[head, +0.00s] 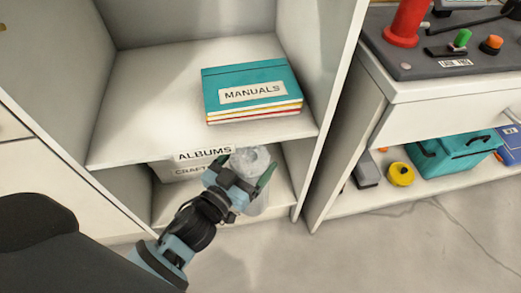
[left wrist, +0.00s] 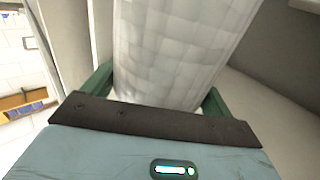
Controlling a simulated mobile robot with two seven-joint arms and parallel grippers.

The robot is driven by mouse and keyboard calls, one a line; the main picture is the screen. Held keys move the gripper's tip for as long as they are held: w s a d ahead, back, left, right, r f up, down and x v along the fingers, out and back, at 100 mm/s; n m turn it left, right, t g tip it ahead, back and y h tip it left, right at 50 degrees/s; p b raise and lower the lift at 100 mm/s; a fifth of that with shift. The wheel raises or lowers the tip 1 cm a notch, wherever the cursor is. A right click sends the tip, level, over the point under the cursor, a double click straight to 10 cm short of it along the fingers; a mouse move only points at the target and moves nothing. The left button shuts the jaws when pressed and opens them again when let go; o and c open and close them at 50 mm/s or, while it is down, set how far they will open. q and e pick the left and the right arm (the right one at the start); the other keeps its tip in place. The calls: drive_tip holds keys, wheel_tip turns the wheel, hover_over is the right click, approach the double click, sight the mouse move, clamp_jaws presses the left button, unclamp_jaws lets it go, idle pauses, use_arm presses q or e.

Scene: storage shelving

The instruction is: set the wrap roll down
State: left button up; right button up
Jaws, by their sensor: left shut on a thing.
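The wrap roll (head: 251,161) is a whitish, translucent roll standing roughly upright in the lower compartment of the shelf unit. My left gripper (head: 243,180) reaches into that compartment and is shut on the roll. In the left wrist view the wrap roll (left wrist: 180,45) fills the space between the green fingers of my left gripper (left wrist: 160,95). Part of the roll is hidden behind the gripper in the head view. I cannot tell whether its base touches the compartment floor. My right gripper is not in view.
A stack of manuals (head: 254,92) lies on the upper shelf (head: 140,110), above the roll. The shelf's right side panel (head: 335,110) is close by. A bench with a teal toolbox (head: 455,153) stands further right.

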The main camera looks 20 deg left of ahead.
sight(260, 147)
use_arm(q)
drive_tip(key=w, duration=0.3)
drive_tip(key=w+b, duration=0.1)
drive_tip(key=w, duration=0.1)
drive_tip(key=shift+d+f, duration=0.2)
drive_tip(key=shift+f, duration=0.1)
drive_tip(key=f+b, duration=0.1)
drive_tip(key=w+f+b, duration=0.1)
drive_tip(key=f+b, duration=0.1)
drive_tip(key=shift+w+f, duration=0.1)
drive_tip(key=shift+f, duration=0.15)
